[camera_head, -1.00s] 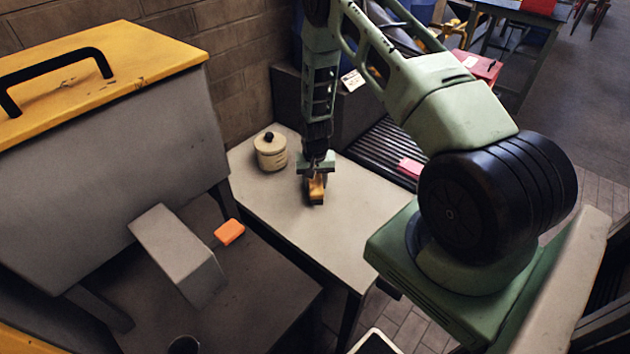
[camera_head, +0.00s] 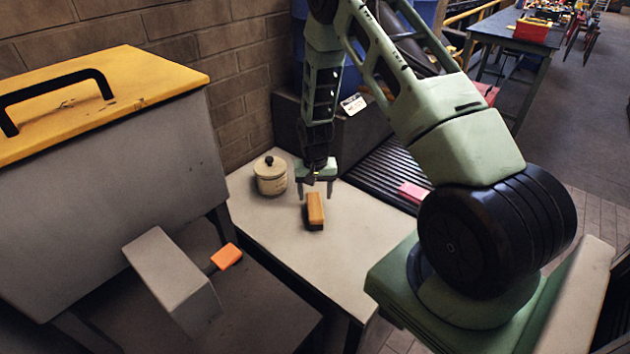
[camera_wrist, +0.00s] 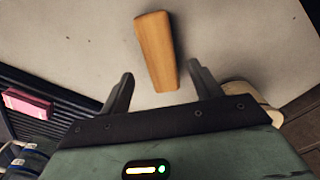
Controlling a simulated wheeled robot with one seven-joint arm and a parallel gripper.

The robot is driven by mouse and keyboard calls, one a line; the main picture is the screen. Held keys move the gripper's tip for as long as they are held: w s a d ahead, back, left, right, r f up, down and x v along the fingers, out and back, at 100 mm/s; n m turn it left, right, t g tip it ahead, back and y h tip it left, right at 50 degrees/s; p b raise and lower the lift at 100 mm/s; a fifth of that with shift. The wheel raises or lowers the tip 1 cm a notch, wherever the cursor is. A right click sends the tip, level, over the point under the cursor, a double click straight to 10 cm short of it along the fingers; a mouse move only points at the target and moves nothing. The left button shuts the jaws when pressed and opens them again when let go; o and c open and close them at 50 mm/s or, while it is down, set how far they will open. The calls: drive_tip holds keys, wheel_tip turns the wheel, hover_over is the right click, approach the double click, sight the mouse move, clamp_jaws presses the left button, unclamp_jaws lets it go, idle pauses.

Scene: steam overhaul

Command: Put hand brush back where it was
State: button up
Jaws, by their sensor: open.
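The hand brush (camera_head: 315,209), with a wooden back and a dark underside, lies on the light table (camera_head: 350,250). In the wrist view the brush (camera_wrist: 157,50) lies just beyond the fingertips, roughly in line with the gap between them. My gripper (camera_head: 316,193) is open and empty, above and slightly behind the brush. Its two fingers stand apart in the wrist view (camera_wrist: 162,78), with nothing between them but the near end of the brush close by.
A cream lidded pot (camera_head: 270,176) stands on the table left of my gripper. A grey machine with a yellow lid (camera_head: 95,95) and an orange block (camera_head: 226,256) are at the left. A pink block (camera_head: 412,191) lies on the black ribbed surface (camera_head: 385,165) at the right.

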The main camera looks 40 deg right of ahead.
sight(315, 205)
wheel_tip(315, 205, up, 6)
drive_tip(key=b, duration=0.1)
drive_tip(key=s+a+r+n+y, duration=0.1)
drive_tip(key=s+a+r+n, duration=0.15)
drive_tip(key=a+r, duration=0.55)
drive_tip(key=s+a+r+n, duration=0.2)
drive_tip(key=a+r+n, duration=0.2)
drive_tip(key=a, duration=0.9)
drive_tip(key=s+a+r+n, duration=0.3)
drive_tip(key=s, duration=0.4)
drive_tip(key=s+a+r+n, duration=0.2)
drive_tip(key=s+a, duration=0.2)
drive_tip(key=s, duration=0.4)
drive_tip(key=s+a+r+n, duration=0.3)
drive_tip(key=s+a, duration=0.1)
drive_tip(key=s, duration=0.3)
drive_tip(key=shift+s+a+r+n, duration=0.15)
drive_tip(key=shift+r+n, duration=0.15)
drive_tip(key=shift+n, duration=0.05)
